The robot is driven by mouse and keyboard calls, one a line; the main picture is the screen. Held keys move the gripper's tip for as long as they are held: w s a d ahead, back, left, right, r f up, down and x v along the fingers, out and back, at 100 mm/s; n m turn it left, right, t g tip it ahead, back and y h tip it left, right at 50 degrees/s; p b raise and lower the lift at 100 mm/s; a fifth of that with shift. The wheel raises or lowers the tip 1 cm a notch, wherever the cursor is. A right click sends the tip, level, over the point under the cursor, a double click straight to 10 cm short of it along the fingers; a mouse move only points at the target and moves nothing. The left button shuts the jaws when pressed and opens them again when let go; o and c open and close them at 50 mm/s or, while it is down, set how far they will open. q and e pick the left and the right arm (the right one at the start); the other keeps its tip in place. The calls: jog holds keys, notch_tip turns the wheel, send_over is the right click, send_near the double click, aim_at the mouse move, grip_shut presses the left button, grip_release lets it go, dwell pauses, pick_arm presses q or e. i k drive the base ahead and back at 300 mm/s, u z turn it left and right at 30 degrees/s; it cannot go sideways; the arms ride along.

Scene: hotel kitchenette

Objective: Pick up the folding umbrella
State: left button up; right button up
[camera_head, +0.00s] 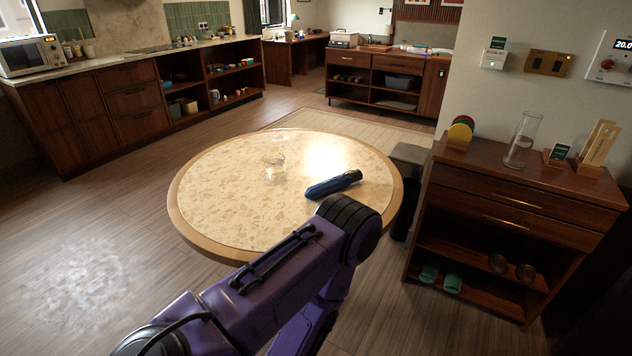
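The folding umbrella (330,186) is dark blue with a black end. It lies folded on the round table (215,222), right of the middle, slanting up to the right. My purple arm comes in from the bottom left, and its black elbow joint stands just in front of the umbrella in the picture. The umbrella shows almost whole. Neither of my grippers is in view, and nothing is seen holding the umbrella.
A clear glass (273,168) stands on the table left of the umbrella. A wooden cabinet (520,190) with a tall glass cylinder (523,140) and small items is at the right. A dark chair (408,155) stands between table and cabinet. Floor at left is clear.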

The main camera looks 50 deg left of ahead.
aim_at(338, 182)
jog(key=u, duration=1.15)
jog(key=i, duration=0.15)
